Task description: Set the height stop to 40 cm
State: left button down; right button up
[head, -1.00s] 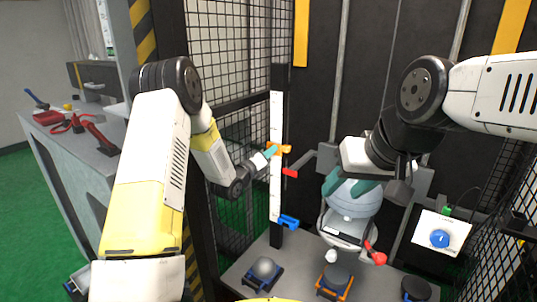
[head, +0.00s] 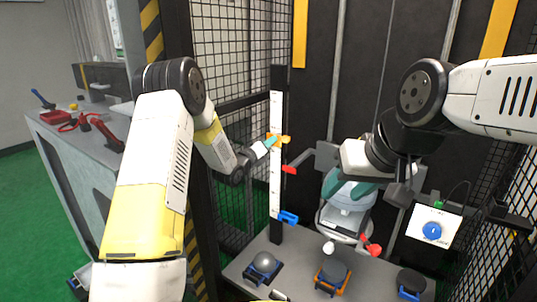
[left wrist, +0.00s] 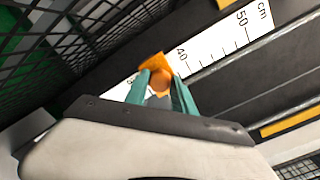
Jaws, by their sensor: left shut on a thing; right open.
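The orange height stop (head: 278,139) sits on the upright white scale (head: 276,105) in the head view. My left gripper (head: 271,143) is shut on it. In the left wrist view, teal fingertips (left wrist: 161,87) hold the stop's round orange knob (left wrist: 160,79). The stop's orange body (left wrist: 151,63) lies just to the low side of the 40 mark (left wrist: 182,54); the 50 mark is further up. The exact reading edge is hard to tell. My right gripper (head: 350,187) is open, its teal fingers at a pale rounded device (head: 348,202); I cannot tell whether they touch it.
A red pointer (head: 289,169) and a blue clamp (head: 288,217) are lower on the scale post. A white panel with a blue dial (head: 432,231) is at right. Mesh and dark walls enclose the area.

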pick_arm(q)
notch_tip(320, 180, up, 7)
jog(key=shift+r, duration=0.1)
dwell(0.4)
jog(key=c, duration=1.1)
grip_release()
jog(key=shift+o, duration=0.2)
jog(key=v, duration=0.7)
jog(key=shift+s+a, duration=0.25)
jog(key=shift+s, duration=0.1)
